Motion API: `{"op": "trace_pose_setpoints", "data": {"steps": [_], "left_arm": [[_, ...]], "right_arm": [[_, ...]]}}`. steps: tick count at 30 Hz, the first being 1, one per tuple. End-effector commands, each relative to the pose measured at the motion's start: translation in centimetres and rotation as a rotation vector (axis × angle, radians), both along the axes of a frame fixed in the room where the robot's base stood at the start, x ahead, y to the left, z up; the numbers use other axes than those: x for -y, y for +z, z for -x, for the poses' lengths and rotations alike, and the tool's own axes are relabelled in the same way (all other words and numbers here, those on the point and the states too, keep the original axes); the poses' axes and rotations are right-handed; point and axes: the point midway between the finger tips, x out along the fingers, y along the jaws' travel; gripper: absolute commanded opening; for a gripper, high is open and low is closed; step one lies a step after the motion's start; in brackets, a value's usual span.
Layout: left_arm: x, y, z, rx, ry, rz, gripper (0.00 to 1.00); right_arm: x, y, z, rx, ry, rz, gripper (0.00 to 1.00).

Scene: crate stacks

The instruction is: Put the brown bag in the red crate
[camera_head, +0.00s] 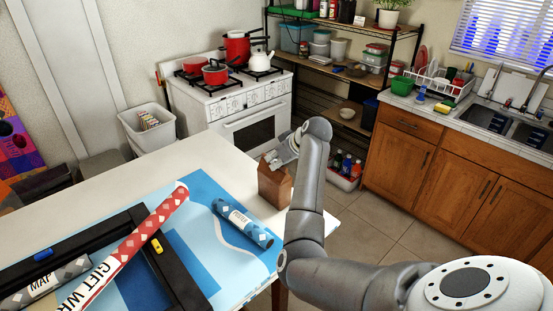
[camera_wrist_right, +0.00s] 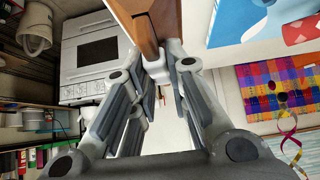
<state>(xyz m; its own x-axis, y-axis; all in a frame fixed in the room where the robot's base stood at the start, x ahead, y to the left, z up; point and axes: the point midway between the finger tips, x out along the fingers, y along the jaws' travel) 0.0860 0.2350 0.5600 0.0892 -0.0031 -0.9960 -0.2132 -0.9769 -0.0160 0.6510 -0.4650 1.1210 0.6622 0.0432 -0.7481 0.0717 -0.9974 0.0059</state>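The brown bag (camera_head: 274,188) is upright at the far right corner of the white table (camera_head: 108,172). My right gripper (camera_head: 281,153) is at its top, reaching in from the right. In the right wrist view, the fingers (camera_wrist_right: 161,52) are close together with the upper edge of the brown bag (camera_wrist_right: 143,28) pinched between their tips. I cannot tell whether the bag's base touches the table. I see no red crate in either view. My left gripper is not in view.
A blue roll (camera_head: 243,223) lies on a blue sheet. A stove (camera_head: 225,110), a shelf rack and wooden cabinets (camera_head: 410,160) stand behind, beyond open floor.

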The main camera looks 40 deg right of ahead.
Motion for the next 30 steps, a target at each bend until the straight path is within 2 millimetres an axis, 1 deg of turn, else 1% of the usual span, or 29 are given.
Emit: {"op": "trace_pose_setpoints", "data": {"steps": [1, 5, 13, 17, 20, 23, 30], "left_arm": [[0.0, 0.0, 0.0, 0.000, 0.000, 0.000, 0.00], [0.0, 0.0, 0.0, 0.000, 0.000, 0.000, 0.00], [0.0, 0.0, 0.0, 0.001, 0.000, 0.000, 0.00], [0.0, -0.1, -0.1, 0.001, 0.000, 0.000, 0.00], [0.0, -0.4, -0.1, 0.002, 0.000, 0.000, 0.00], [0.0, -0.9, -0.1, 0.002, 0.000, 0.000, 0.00], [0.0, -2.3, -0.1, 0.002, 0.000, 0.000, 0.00]], "right_arm": [[0.0, -0.1, 0.0, -0.001, 0.000, 0.000, 0.21], [0.0, -0.1, 0.0, -0.001, 0.000, 0.000, 0.37], [0.0, 0.0, 0.0, -0.001, -0.001, -0.001, 0.37], [0.1, 0.3, 0.2, 0.000, -0.001, 0.000, 0.37], [0.2, 1.1, 0.8, 0.001, -0.003, 0.002, 0.37], [0.3, 2.2, 1.9, 0.001, -0.003, 0.003, 0.37], [0.5, 6.0, 5.3, 0.002, -0.003, 0.004, 0.37]]}}
